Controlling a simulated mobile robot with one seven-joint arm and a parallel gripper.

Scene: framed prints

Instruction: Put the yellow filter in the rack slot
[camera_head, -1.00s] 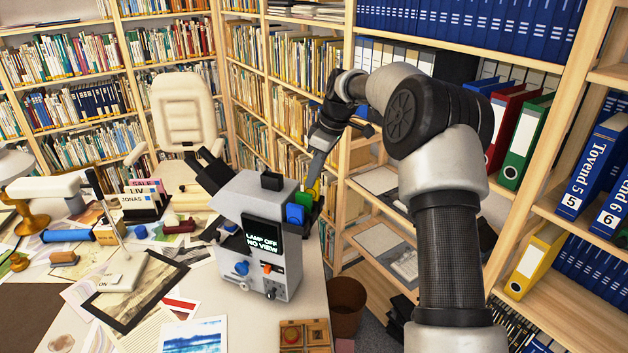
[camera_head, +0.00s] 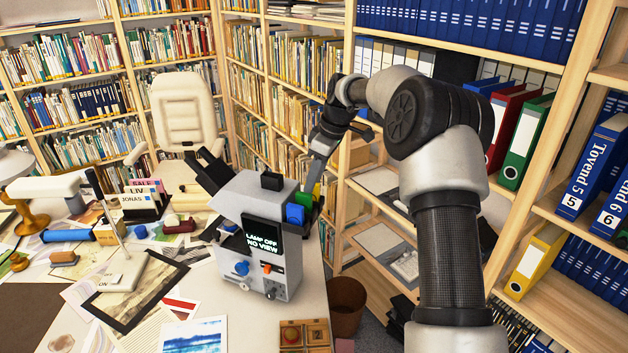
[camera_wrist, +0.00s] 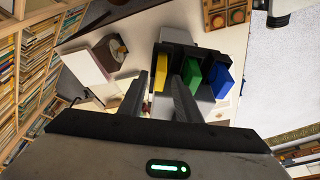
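The yellow filter (camera_wrist: 161,74) stands in the dark rack (camera_wrist: 173,36), at the left end of the row in the wrist view. The green filter (camera_wrist: 193,74) and the blue filter (camera_wrist: 222,80) stand to its right. My gripper (camera_wrist: 165,84) is open, with its fingertips near the rack. The yellow filter shows between the two fingers, with a gap on each side. In the head view my gripper (camera_head: 317,165) is just above the rack on the grey device's right side. The blue filter (camera_head: 295,214) shows there; the yellow one is mostly hidden.
The grey device (camera_head: 265,250) with a "LAMP OFF NO VIEW" screen stands at the desk edge. A wooden box (camera_head: 304,334) lies in front of it. A bin (camera_head: 347,305) stands on the floor beside the desk. Shelves (camera_head: 375,235) are close behind my arm.

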